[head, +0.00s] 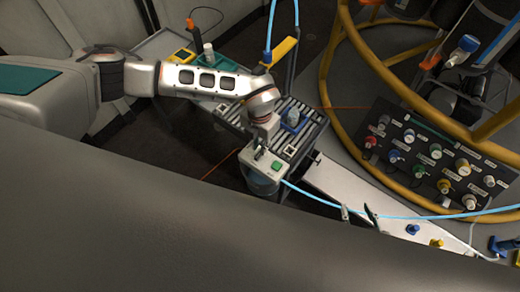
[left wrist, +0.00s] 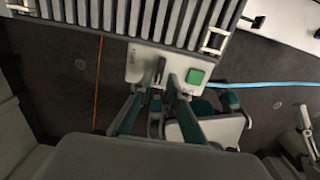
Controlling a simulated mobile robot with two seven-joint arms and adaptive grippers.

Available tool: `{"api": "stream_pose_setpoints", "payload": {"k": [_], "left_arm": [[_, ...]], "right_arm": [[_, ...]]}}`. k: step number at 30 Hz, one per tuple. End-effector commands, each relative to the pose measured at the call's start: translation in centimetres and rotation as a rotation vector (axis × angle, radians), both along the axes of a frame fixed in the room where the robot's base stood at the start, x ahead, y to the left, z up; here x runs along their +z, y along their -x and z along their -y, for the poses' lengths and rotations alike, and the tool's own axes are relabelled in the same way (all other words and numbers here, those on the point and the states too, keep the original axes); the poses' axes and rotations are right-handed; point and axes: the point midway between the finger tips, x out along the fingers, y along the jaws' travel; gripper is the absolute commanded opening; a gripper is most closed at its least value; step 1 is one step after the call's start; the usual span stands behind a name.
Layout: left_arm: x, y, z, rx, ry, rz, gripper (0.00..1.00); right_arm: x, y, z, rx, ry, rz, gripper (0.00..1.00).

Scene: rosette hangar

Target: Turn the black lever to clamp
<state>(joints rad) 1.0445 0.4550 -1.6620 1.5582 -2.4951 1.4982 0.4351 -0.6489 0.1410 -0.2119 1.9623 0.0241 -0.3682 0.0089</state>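The black lever (left wrist: 160,72) stands in a slot of a white panel, left of a square green button (left wrist: 195,76). The white panel with the green button (head: 276,166) also shows in the head view, at the front of a slatted rack. My left gripper (left wrist: 155,88) points at the panel with its two fingers apart, one on each side of the lever. I cannot tell whether either finger touches it. In the head view my left gripper (head: 259,152) hides most of the lever.
A slatted rack (head: 298,117) holds a blue-capped item. A blue hose (head: 310,193) runs right from near the panel. A white rail (head: 385,205) with blue and yellow knobs, a yellow tubular frame (head: 327,75) and a dark connector panel (head: 425,158) stand on the right.

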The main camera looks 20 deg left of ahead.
Motion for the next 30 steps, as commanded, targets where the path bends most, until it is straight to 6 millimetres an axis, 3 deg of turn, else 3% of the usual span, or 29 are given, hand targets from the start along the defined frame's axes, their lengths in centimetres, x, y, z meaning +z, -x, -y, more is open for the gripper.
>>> {"api": "stream_pose_setpoints", "payload": {"k": [6, 12, 18, 30], "left_arm": [[4.7, -0.1, 0.0, -0.001, 0.002, 0.005, 0.17], [7.4, -0.1, 0.0, 0.001, 0.000, 0.003, 0.17], [8.3, 0.0, 0.0, 0.000, 0.000, 0.001, 0.17], [8.3, 0.0, 0.0, 0.000, 0.000, 0.001, 0.17]], "right_arm": [[0.0, 0.0, 0.0, 0.000, -0.001, 0.001, 0.40], [0.0, 0.0, -0.1, -0.001, -0.002, 0.001, 0.40], [0.0, 0.0, -0.1, -0.001, -0.002, 0.001, 0.40], [0.0, 0.0, -0.1, 0.000, -0.002, 0.000, 0.40]]}}
